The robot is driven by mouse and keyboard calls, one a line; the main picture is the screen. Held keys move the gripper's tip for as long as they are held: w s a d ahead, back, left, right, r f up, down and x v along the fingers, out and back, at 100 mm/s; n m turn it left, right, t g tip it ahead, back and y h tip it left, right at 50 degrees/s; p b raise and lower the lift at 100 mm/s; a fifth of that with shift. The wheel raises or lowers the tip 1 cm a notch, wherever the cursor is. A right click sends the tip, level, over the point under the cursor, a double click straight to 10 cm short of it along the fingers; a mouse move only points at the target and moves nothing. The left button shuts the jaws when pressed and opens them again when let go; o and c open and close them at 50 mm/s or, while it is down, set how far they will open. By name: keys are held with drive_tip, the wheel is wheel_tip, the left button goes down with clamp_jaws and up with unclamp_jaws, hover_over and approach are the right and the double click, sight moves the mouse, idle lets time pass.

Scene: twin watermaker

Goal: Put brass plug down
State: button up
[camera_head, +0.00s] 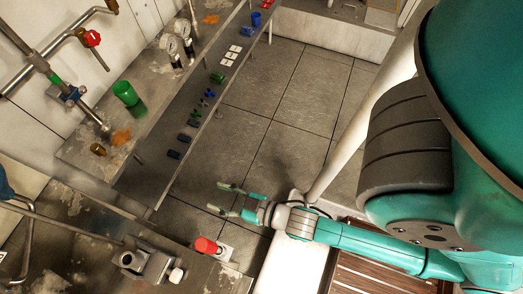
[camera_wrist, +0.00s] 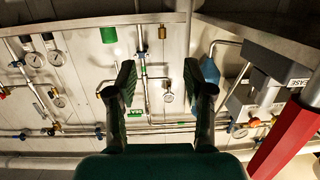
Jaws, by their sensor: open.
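A small brass plug (camera_head: 98,149) stands on the grey bench top (camera_head: 75,152), near an orange-brown stain. A brass cylinder, likely the same plug (camera_wrist: 162,31), shows near the top of the wrist view. My gripper (camera_head: 224,198) is open, its two fingers spread apart over the floor area in front of the bench. It is well to the right of the plug. In the wrist view my gripper (camera_wrist: 160,80) has nothing between its fingers, only pipes and the wall behind.
A green cylinder (camera_head: 125,93) stands on the bench beyond the plug. Pressure gauges (camera_head: 171,45) and a red-handled valve (camera_head: 92,38) are farther back. A red cylinder (camera_head: 205,246) stands at the near bench edge, close to my gripper. The tiled floor (camera_head: 270,110) is clear.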

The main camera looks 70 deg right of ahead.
drive_tip(key=s+r, duration=0.3)
drive_tip(key=s, duration=0.4)
drive_tip(key=s+d+r+g, duration=0.1)
drive_tip(key=s+r, duration=0.3)
drive_tip(key=s, duration=0.4)
drive_tip(key=shift+r+h, duration=0.3)
